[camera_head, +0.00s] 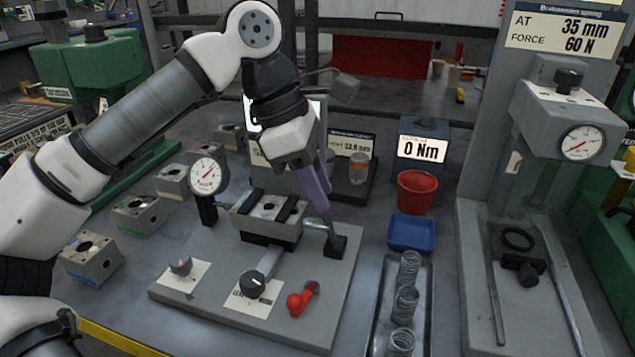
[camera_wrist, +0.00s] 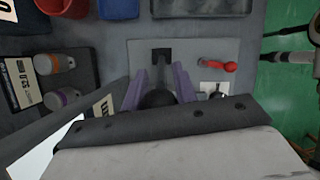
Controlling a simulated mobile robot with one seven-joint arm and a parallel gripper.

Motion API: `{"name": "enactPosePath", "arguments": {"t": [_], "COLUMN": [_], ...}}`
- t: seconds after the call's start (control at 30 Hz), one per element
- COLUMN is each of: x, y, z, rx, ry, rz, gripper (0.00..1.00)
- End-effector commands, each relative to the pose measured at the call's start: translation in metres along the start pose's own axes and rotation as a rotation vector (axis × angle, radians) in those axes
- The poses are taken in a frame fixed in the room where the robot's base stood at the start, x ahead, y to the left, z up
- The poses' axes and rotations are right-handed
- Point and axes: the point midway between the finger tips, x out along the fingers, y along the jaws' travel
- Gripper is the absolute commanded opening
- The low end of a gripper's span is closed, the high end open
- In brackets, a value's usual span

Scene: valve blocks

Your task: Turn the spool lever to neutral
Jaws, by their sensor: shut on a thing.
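My gripper (camera_head: 316,192) has purple fingers and comes down on the lever from above.
A valve block (camera_head: 270,208) stands left of the lever, with a pressure gauge (camera_head: 206,176) beside it. A spring tray (camera_head: 375,335), blue bin (camera_head: 411,232) and red cup (camera_head: 417,192) stand to the right.

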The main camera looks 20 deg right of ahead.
Motion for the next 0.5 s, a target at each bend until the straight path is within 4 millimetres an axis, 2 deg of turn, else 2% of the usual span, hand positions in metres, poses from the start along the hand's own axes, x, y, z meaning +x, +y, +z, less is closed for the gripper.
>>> {"name": "enactPosePath", "arguments": {"t": [0.17,0.3,0.5], "x": [-0.001,0.002,0.007], "y": [-0.001,-0.004,-0.006], "z": [0.005,0.02,0.029], "rx": [0.003,0.008,0.006], "ry": [0.036,0.165,0.269], "rz": [0.005,0.028,0.052], "gripper": [0.0,0.0,0.0]}}
